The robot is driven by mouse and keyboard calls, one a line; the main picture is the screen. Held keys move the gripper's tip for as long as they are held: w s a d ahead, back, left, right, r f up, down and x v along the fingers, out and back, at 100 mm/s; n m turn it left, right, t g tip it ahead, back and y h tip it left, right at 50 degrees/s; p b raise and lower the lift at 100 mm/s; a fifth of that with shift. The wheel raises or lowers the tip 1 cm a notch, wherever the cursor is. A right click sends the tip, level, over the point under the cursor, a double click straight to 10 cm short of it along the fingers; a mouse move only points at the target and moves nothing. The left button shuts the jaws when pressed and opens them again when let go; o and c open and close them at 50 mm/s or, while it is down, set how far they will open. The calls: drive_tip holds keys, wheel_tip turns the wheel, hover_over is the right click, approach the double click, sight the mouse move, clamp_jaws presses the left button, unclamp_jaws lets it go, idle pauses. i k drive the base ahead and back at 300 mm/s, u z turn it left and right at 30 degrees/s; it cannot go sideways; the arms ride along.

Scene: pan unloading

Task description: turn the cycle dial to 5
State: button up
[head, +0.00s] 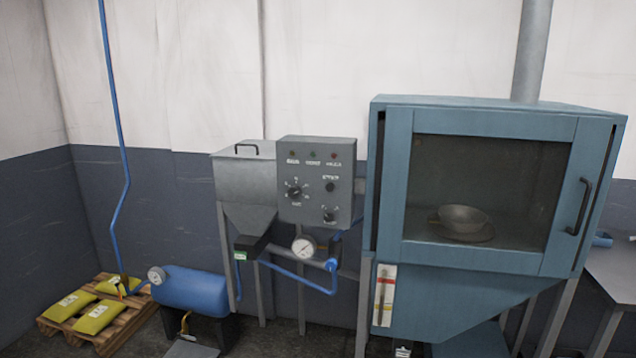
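A grey control box (316,160) stands left of the blue cabinet, with its front facing me. A larger black dial (294,190) with marks around it is on the left of its front. A smaller black dial (330,214) with marks is at lower right, and a small black knob (330,187) sits above it. The labels are too small to read, so I cannot tell which is the cycle dial or what number either dial points to. My gripper is not in view.
A blue cabinet (392,190) with a closed glass door holds a metal pan (463,218). A grey hopper (244,180), a pressure gauge (304,247) and blue pipes are beside and below the box. A blue tank (190,290) and a pallet (112,338) with yellow bags are at left.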

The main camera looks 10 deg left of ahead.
sight(295, 192)
drive_tip(key=u, duration=0.8)
drive_tip(key=i, duration=1.05)
drive_tip(key=u, duration=0.95)
